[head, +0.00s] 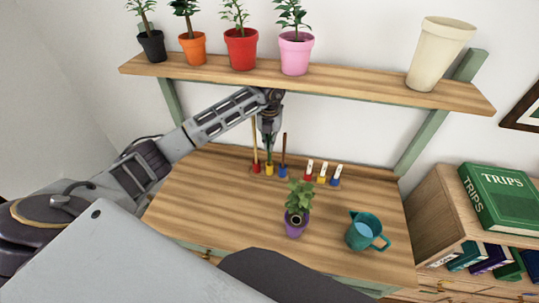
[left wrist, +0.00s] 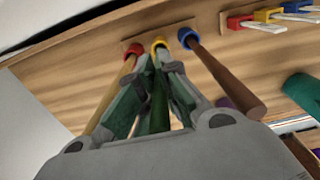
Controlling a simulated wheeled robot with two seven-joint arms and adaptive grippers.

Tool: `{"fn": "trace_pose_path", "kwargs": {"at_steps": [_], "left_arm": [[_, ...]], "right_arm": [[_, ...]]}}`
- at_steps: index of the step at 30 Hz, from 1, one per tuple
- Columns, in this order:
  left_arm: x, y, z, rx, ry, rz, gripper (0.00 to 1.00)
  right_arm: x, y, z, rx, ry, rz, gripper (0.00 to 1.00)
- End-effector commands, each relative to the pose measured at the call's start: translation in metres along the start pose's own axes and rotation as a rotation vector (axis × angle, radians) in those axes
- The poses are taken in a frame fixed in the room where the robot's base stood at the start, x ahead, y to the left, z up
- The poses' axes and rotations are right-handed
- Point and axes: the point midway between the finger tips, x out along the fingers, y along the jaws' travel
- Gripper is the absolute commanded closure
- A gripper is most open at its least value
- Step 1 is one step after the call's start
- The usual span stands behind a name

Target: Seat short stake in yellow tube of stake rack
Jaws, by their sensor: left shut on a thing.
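The stake rack (left wrist: 123,43) stands at the back of the wooden bench. It has a red tube (head: 256,168), a yellow tube (head: 270,169) and a blue tube (head: 283,172). A tan stake (head: 254,138) stands in the red tube and a dark brown stake (head: 284,147) in the blue one. My left gripper (head: 269,138) points down above the yellow tube, shut on a green short stake (left wrist: 159,105). The stake's lower end is at the yellow tube's mouth (left wrist: 160,43); I cannot tell how far inside it is. My right gripper is not in view.
White labels stand in red, yellow and blue holders (head: 321,180) right of the rack. A purple potted plant (head: 295,227) and teal watering can (head: 362,232) stand nearer the front. A shelf (head: 345,87) with pots hangs above. The bench's left part is clear.

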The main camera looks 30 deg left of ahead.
Motion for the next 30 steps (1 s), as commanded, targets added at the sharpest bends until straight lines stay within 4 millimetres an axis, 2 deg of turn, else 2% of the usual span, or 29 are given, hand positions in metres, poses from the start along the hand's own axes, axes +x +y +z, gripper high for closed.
{"fn": "trace_pose_path", "kwargs": {"at_steps": [3,9,23,30], "left_arm": [[0.015,0.0,-0.002,0.0,0.006,0.001,1.0],[0.03,0.0,-0.002,0.0,0.003,0.001,1.0],[0.036,0.0,-0.002,0.0,0.004,0.001,1.0],[0.058,0.0,-0.003,-0.001,0.005,0.0,1.0]], "right_arm": [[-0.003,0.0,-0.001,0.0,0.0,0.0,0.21],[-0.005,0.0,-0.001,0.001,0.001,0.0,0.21],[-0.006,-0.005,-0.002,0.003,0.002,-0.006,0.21],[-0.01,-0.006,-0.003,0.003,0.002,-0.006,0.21]]}}
